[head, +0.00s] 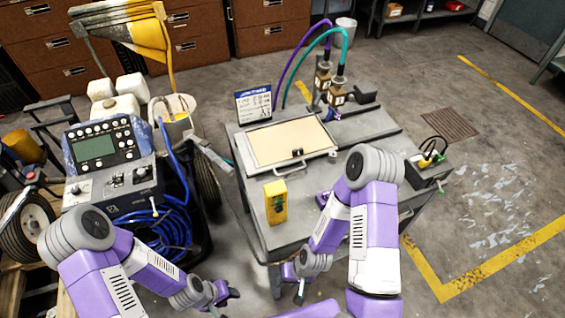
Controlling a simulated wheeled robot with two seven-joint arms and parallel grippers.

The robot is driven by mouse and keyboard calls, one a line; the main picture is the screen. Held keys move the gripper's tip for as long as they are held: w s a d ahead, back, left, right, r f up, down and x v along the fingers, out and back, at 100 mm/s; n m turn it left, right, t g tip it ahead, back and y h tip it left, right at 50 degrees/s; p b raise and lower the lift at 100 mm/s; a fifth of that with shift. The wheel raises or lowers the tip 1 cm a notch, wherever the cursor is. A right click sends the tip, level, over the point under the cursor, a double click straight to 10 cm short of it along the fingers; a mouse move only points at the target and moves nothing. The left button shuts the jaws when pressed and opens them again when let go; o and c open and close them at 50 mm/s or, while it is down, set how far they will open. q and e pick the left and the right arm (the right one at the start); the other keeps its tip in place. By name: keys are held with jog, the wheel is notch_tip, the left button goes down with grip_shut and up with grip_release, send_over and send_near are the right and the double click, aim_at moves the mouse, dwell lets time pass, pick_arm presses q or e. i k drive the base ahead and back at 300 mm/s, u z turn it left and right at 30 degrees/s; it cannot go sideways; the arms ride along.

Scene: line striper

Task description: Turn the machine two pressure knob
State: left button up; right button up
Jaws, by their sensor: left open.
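The line striper (110,165) stands at the left, with a grey control panel (103,145) that has a green screen and buttons. My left gripper (228,299) is open and empty, low in the view, to the right of and below the panel, apart from the knobs. My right gripper (299,291) is low in front of the workbench, away from the panel; its jaws are too small to judge.
The grey workbench (350,180) in the middle holds a tan-topped panel, a yellow device (276,202), a sign (254,104) and two brown bottles with hoses. Blue coiled hose (165,228) hangs under the striper's panel. Open floor (490,220) lies to the right.

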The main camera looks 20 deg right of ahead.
aim_at(75, 190)
jog(key=u, duration=1.3)
